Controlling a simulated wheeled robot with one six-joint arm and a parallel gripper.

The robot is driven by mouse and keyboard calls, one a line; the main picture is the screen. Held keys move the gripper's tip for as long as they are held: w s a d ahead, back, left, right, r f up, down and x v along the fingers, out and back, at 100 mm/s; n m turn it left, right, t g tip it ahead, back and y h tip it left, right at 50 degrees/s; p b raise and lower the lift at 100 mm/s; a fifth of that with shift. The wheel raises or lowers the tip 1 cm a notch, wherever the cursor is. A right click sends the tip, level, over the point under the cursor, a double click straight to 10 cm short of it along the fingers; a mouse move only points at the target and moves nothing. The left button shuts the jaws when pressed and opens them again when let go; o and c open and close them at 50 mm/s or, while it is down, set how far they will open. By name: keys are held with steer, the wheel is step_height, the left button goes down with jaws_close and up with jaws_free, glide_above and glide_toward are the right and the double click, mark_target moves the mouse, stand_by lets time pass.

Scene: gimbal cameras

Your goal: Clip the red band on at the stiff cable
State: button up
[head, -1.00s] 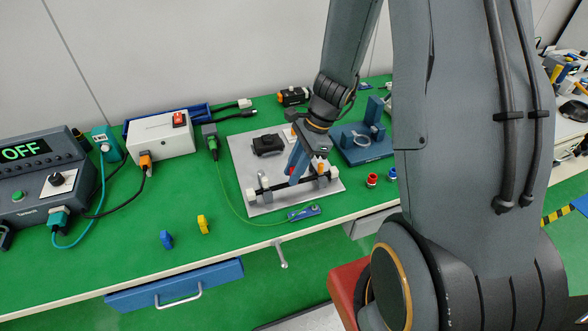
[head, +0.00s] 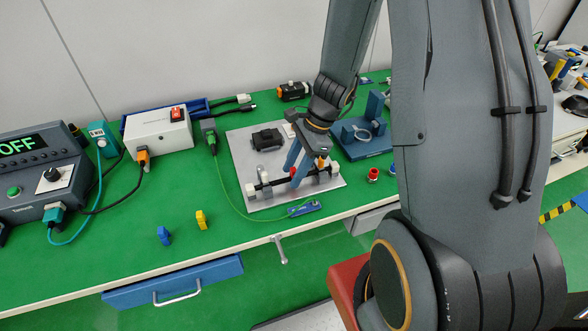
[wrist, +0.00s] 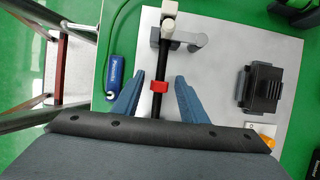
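The red band (wrist: 159,86) sits on the stiff black cable (wrist: 156,110) in the wrist view, and the cable appears to pass through it. In the head view the red band (head: 293,170) is a small red spot beside the fingers. The stiff cable (head: 281,182) runs between white-ended grey holders on a light plate. My gripper (wrist: 160,77) is open, with one blue finger on each side of the band and a gap to both. In the head view my gripper (head: 292,179) is low over the cable. Whether the band is fully closed cannot be told.
A black block (head: 266,139) lies on the plate (head: 240,150). A blue tool (head: 305,208) and green cord lie at its front edge. A blue clip (head: 164,236) and yellow clip (head: 201,220) stand to the left. A blue stand (head: 365,145) and red-topped piece (head: 373,174) are right.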

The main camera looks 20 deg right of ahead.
steer(key=shift+r, duration=0.15)
steer(key=v, duration=0.7)
steer(key=shift+d+r+b, duration=0.2)
steer(key=shift+r+b, duration=0.05)
steer(key=shift+b, duration=0.1)
stand_by(0.7)
steer(key=s+a+r+n+h, duration=0.1)
steer(key=s+n, duration=0.3)
steer(key=n, duration=0.4)
steer(key=s+a+r+n+t+h, duration=0.1)
steer(key=s+a+r+n+h, duration=0.1)
steer(key=n, duration=0.6)
steer(key=s+r+h, duration=0.1)
steer(key=s+r, duration=0.1)
steer(key=s, duration=0.1)
steer(key=shift+n, duration=0.4)
